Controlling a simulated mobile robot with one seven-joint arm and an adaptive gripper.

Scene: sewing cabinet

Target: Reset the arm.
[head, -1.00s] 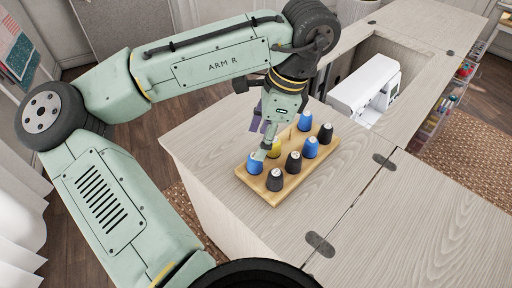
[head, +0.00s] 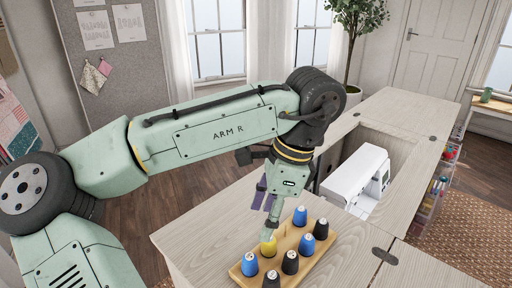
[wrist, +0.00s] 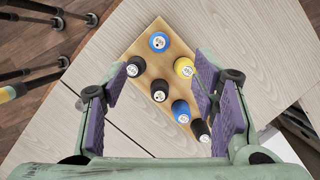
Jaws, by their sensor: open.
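My gripper (head: 265,200) is above the left side of the cabinet top in the head view, pointing down. In the wrist view its two purple-padded fingers (wrist: 162,110) are wide apart with nothing held between them. Below them is a wooden thread rack (head: 296,259) with blue, black and yellow spools. The yellow spool (head: 268,246) stands just below the gripper in the head view, and in the wrist view it (wrist: 184,67) lies near the right finger. The gap between fingertips and spools is hard to judge.
The rack stands on the pale wooden cabinet top (head: 215,225). A white sewing machine (head: 356,180) sits in a recess to the right. A side rack of coloured spools (head: 437,187) is at the cabinet's right. A potted plant (head: 354,25) stands behind. Open floor lies behind the cabinet.

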